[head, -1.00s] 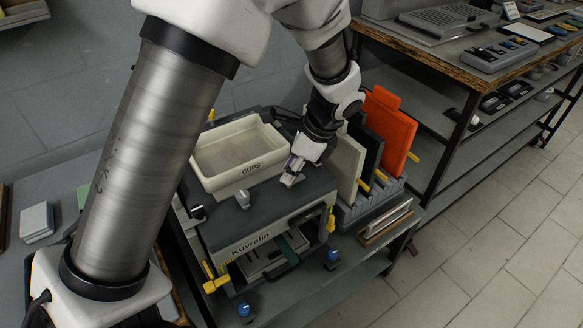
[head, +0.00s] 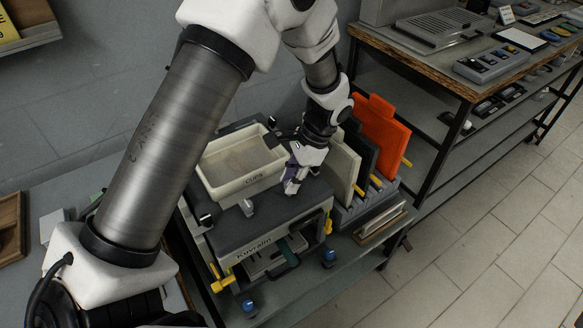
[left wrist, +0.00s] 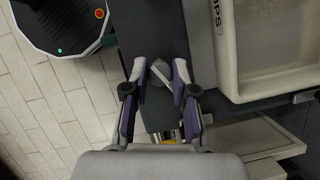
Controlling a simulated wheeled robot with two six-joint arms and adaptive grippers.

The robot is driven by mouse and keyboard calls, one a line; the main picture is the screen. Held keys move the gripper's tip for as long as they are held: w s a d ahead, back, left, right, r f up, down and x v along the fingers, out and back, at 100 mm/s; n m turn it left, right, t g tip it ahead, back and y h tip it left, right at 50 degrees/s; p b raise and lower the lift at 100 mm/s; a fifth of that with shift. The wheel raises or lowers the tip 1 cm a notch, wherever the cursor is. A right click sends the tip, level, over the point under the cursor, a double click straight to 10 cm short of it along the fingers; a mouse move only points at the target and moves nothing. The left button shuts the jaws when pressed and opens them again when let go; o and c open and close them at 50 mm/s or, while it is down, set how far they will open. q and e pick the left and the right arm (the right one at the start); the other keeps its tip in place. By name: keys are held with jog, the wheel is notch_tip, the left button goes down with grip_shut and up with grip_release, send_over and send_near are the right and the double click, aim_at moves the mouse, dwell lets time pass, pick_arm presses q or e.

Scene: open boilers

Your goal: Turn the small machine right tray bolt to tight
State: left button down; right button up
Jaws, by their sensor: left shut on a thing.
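The small machine (head: 225,240), marked Kuvralin, carries a cream tray (head: 205,182) marked CUPS on its dark top. My left gripper (head: 291,188) is at the right of the tray, low over the machine's top. In the left wrist view, my left gripper (left wrist: 160,72) has its two fingers on either side of a small grey bolt (left wrist: 161,70) and is shut on it. The bolt stands beside the tray, which also shows in the left wrist view (left wrist: 228,70). In the head view the fingers hide the bolt. My right gripper is out of view.
Cream, dark and orange boards (head: 381,133) stand upright in a grey rack (head: 365,207) close to the right of the machine. A wooden-edged workbench (head: 440,78) with devices stands further right. The tiled floor (head: 480,235) at right is clear.

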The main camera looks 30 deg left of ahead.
pick_arm(q)
jog(key=n+h+p, duration=0.1)
jog(key=n+p, duration=0.1)
jog(key=shift+s+r+n+g, duration=0.1)
jog(key=shift+n+g, duration=0.3)
jog(key=n+h+p, duration=0.1)
jog(key=n+p, duration=0.2)
jog(key=shift+a+n, duration=0.15)
jog(key=shift+n, duration=0.15)
jog(key=n+h+p, duration=0.1)
jog(key=n+p, duration=0.1)
jog(key=n, duration=0.1)
jog(key=shift+h, duration=0.3)
jog(key=shift+a+f+n+h+p, duration=0.15)
jog(key=shift+n+h+p, duration=0.4)
jog(key=shift+n, duration=0.65)
jog(key=c, duration=0.9)
grip_release()
jog(key=shift+c, duration=0.2)
